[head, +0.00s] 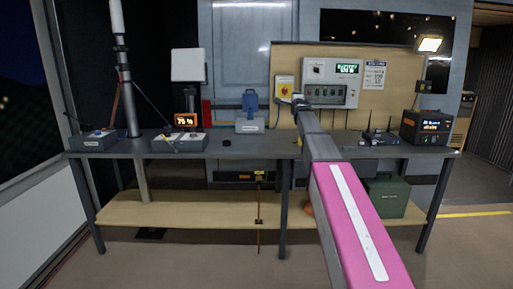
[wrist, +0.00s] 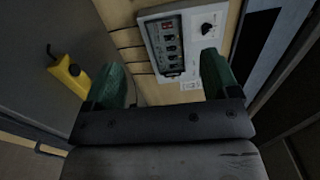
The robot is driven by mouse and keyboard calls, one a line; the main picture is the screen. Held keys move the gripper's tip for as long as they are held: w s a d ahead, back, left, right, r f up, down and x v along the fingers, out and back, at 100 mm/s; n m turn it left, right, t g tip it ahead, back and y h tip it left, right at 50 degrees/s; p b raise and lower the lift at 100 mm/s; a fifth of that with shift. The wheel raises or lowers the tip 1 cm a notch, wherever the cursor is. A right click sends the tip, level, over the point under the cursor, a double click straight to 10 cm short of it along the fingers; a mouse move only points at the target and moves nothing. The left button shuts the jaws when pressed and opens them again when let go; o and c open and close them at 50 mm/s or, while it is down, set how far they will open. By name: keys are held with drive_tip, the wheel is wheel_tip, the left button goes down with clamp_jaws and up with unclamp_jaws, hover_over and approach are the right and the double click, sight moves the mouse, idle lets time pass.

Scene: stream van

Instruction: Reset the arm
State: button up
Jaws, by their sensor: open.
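My arm reaches forward and up from the lower right of the head view, over the workbench. My gripper (head: 298,103) is small there, just in front of or beside the lower left of a white control panel (head: 340,93); I cannot tell the gap. In the wrist view my gripper (wrist: 163,82) has two green fingers spread wide apart with nothing between them. Beyond the fingers the control panel (wrist: 153,45) shows tilted, with a row of switches and a black knob (wrist: 206,29).
The grey workbench (head: 230,147) holds a blue-grey device (head: 250,112), a box with an orange display (head: 186,121), a router (head: 379,136) and a black unit (head: 425,127). A mast (head: 125,80) stands left. A green case (head: 387,195) sits on the wooden lower shelf.

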drive_tip(key=s+f+n+g, duration=0.3)
drive_tip(key=s+f, duration=0.3)
drive_tip(key=f, duration=0.5)
drive_tip(key=s+f+n+g, duration=0.3)
drive_tip(key=s+f, duration=0.3)
drive_tip(key=f, duration=0.4)
drive_tip(key=s+f+n+g, duration=0.25)
drive_tip(key=s+f, duration=0.35)
drive_tip(key=f, duration=0.5)
drive_tip(key=s+f+n+g, duration=0.4)
drive_tip(key=s+f, duration=0.5)
drive_tip(key=s, duration=0.5)
drive_tip(key=s+f+n+g, duration=0.5)
drive_tip(key=s+f, duration=0.5)
drive_tip(key=s, duration=0.5)
drive_tip(key=shift+s+a+f+n, duration=0.2)
drive_tip(key=shift+a+f+n, duration=0.05)
drive_tip(key=shift+f+n, duration=0.1)
drive_tip(key=shift+g, duration=0.25)
